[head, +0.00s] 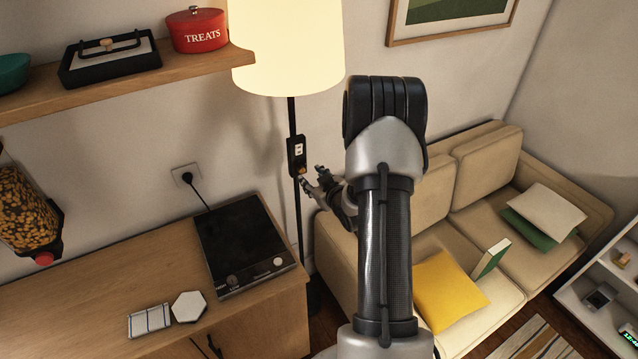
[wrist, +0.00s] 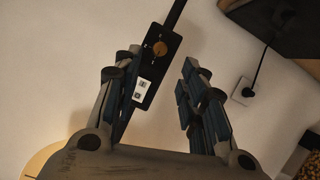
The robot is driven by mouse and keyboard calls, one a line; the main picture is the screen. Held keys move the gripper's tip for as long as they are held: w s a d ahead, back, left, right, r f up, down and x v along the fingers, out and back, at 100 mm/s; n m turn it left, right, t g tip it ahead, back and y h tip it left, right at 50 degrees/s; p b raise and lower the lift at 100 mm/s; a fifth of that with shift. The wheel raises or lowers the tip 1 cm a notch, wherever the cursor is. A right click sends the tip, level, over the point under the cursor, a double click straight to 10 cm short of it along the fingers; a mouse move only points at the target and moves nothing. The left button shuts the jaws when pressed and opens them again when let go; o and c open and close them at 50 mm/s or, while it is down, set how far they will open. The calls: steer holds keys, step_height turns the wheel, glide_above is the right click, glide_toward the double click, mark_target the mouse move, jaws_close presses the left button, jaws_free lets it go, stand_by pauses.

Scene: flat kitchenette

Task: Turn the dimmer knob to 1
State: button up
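The dimmer is a slim black box (head: 296,153) on the black pole of the lit floor lamp (head: 290,45). The label's marks are too small to read. My gripper (head: 312,176) is beside the lower end of the box in the head view. In the wrist view my gripper (wrist: 161,60) is open, with one finger on each side of the knob's line. I cannot tell whether a finger touches the box.
A black hob (head: 240,245) with two knobs sits on the wooden counter (head: 90,290) at left. A wall socket (head: 186,176) with a plugged cable is behind it. A shelf (head: 130,85) is above, and a beige sofa (head: 425,195) stands at right.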

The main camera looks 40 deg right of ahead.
steer(key=v, duration=0.4)
steer(key=shift+s+r, duration=0.1)
steer(key=shift+s, duration=0.1)
stand_by(0.3)
steer(key=s+a+r+g+b, duration=0.2)
steer(key=a+r, duration=0.4)
steer(key=a, duration=0.2)
steer(key=s+a+r+g+b, duration=0.2)
steer(key=a+r+b, duration=0.1)
steer(key=a+r, duration=0.4)
steer(key=s+a+g+y+b, duration=0.3)
steer(key=s+a+g+y, duration=0.1)
steer(key=s+a, duration=1.4)
steer(key=s+f, duration=0.1)
steer(key=s, duration=0.2)
steer(key=shift+a, duration=0.25)
steer(key=shift+s, duration=0.15)
